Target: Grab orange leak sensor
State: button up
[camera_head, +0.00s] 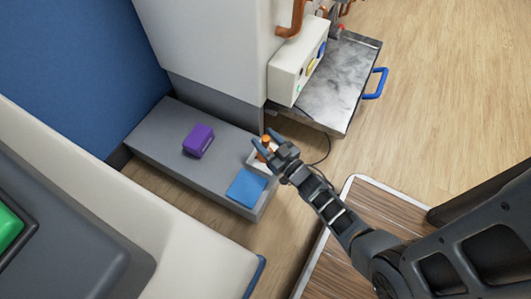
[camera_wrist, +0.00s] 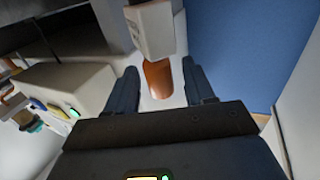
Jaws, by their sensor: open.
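An orange rounded piece, which looks like the orange leak sensor (camera_head: 265,142), shows at my gripper's fingertips in the head view, by a small white thing at the right end of the grey step. In the wrist view the orange piece (camera_wrist: 158,78) lies between the two fingers, with a gap on each side. A pale grey block (camera_wrist: 155,28) covers its upper end there. My gripper (camera_head: 267,140) is open and reaches down over the step. Its fingers also show in the wrist view (camera_wrist: 162,88). Whether they touch the piece is hard to tell.
The grey step (camera_head: 160,142) holds a purple box (camera_head: 198,141) and a blue flat pad (camera_head: 246,187). A tall white cabinet stands behind it. A white box with coloured fittings (camera_head: 290,72) and a metal-topped cart (camera_head: 340,85) with a blue handle stand to the right.

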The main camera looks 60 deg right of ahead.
jog(key=shift+w, duration=0.1)
grip_shut()
dwell(0.4)
